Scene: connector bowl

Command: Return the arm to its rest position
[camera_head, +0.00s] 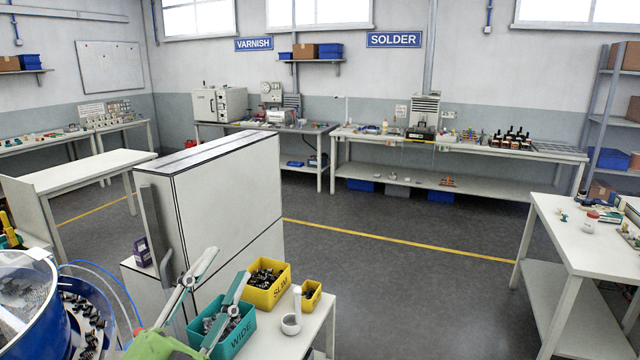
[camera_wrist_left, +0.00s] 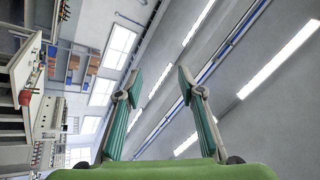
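My left gripper (camera_head: 228,264) comes in at the bottom of the head view, with a green body and two grey fingers with teal pads. Its fingers point up and to the right and stand apart. In the left wrist view the same gripper (camera_wrist_left: 158,80) is open, with nothing between the fingers. That view looks up at the ceiling lights, with the room turned on its side. In the head view one finger overlaps the teal WIDE bin (camera_head: 243,330), and I cannot tell the gap between them. My right gripper is not in view.
A yellow SLIM bin (camera_head: 267,298), a small yellow bin (camera_head: 312,292) and a white mortar-like cup (camera_head: 291,324) stand near the gripper. A tall white cabinet (camera_head: 228,195) rises behind. A blue bowl of connectors (camera_head: 40,325) is at lower left. The floor beyond is clear.

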